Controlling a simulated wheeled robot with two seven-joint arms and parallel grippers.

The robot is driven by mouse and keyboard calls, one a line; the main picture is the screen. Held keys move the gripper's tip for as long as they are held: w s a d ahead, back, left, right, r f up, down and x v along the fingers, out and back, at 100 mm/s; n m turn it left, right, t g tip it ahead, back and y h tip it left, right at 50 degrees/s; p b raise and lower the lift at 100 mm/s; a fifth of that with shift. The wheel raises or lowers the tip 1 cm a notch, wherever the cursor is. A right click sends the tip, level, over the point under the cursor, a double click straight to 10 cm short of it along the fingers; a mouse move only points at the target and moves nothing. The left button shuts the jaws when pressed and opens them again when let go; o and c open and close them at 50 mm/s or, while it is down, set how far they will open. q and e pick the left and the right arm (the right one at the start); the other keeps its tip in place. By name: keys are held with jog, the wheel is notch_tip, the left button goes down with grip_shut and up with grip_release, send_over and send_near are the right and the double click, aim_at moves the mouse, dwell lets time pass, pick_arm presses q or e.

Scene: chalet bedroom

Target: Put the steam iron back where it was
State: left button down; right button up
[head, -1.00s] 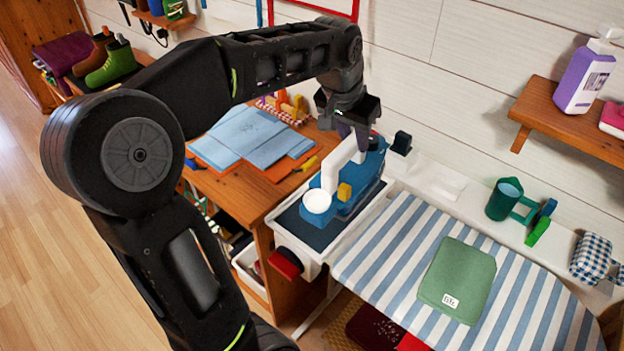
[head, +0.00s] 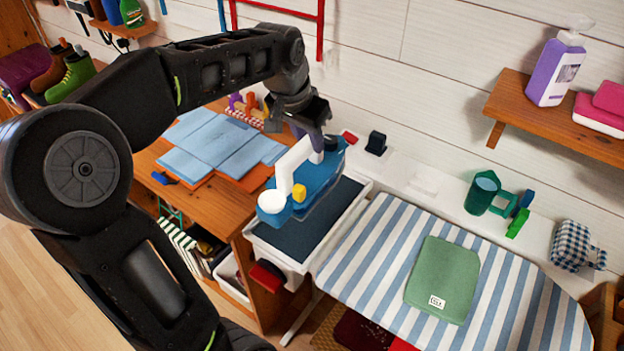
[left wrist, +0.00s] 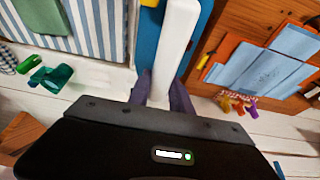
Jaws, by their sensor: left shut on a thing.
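The steam iron (head: 322,192) has a blue body, a white handle (head: 292,165), a round white cap and a yellow button. My left gripper (head: 316,150) is shut on the rear part of the handle. In the left wrist view the white handle (left wrist: 178,45) runs between the fingers, with the blue body beneath. The iron is over the far left part of the dark-topped white iron rest (head: 312,232) at the ironing board's end. Much of the dark surface shows bare; the iron looks raised, though the gap is hard to judge. My right gripper is out of view.
The striped ironing board (head: 375,260) bears a folded green cloth (head: 442,280). A wooden desk (head: 215,215) with blue sheets (head: 222,145) stands left. A green cup (head: 482,192) and a black block (head: 376,143) stand along the wall ledge. A wall shelf (head: 515,105) holds a purple bottle.

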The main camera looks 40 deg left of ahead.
aim_at(309, 169)
pick_arm(q)
jog(key=shift+w+f+p, duration=0.1)
jog(key=shift+f+p, duration=0.25)
jog(key=shift+f, duration=2.4)
jog(key=shift+f, duration=1.9)
jog(key=shift+f, duration=0.1)
jog(key=c, duration=1.2)
grip_release()
jog(key=shift+f, duration=0.1)
jog(key=shift+o, duration=0.2)
